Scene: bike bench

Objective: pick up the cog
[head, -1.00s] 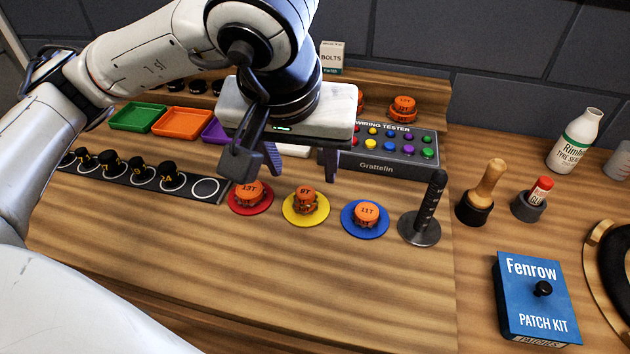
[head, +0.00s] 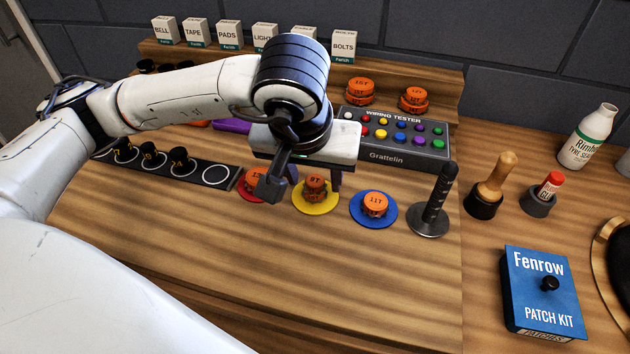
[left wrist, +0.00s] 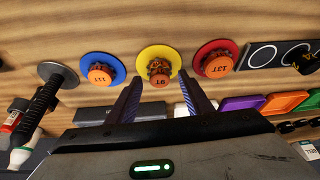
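Orange cogs sit on coloured discs. The 9T cog (head: 315,184) is on the yellow disc (head: 315,209), the 11T cog (head: 375,204) on the blue disc (head: 374,220), and the 13T cog (head: 254,178) on the red disc, partly hidden by my left arm. My left gripper (head: 313,185) is open, with its fingers low over the 9T cog. In the left wrist view, the 9T cog (left wrist: 159,77) shows between the spread fingertips (left wrist: 160,80). I cannot tell whether they touch it. My right gripper is in neither view.
A wiring tester (head: 397,143) stands behind the discs. A black-handled spindle (head: 436,205) stands right of the blue disc. More orange cogs (head: 361,90) lie on the back shelf. A blue patch kit (head: 543,290) lies at front right. The bench front is clear.

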